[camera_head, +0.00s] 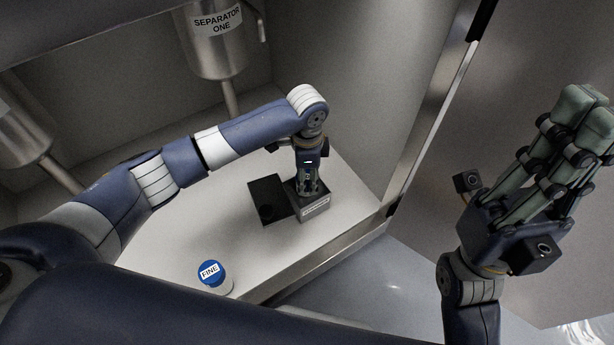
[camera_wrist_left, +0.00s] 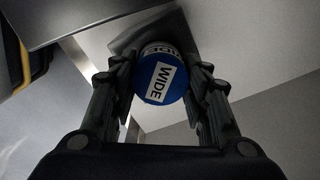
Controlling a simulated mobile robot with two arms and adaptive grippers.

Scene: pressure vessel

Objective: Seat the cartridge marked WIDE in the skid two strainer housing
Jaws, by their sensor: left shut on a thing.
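The WIDE cartridge has a blue top with a white label and shows in the left wrist view (camera_wrist_left: 165,83). My left gripper (camera_wrist_left: 160,88) is shut on it, one finger on each side. In the head view my left gripper (camera_head: 311,190) points down at a small grey box-like housing (camera_head: 312,212) on the pale bench. The housing's white front label is too small to read. The gripper hides the cartridge there, so I cannot tell how deep it sits. My right gripper (camera_head: 588,118) is raised at the right, empty, its fingers close together in the picture.
A FINE cartridge (camera_head: 211,275) with a blue top stands on the bench (camera_head: 180,235) near its front. A dark square block or plate (camera_head: 266,200) adjoins the housing's left side. The SEPARATOR ONE vessel (camera_head: 218,50) hangs behind. A metal post (camera_head: 425,130) stands right of the bench.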

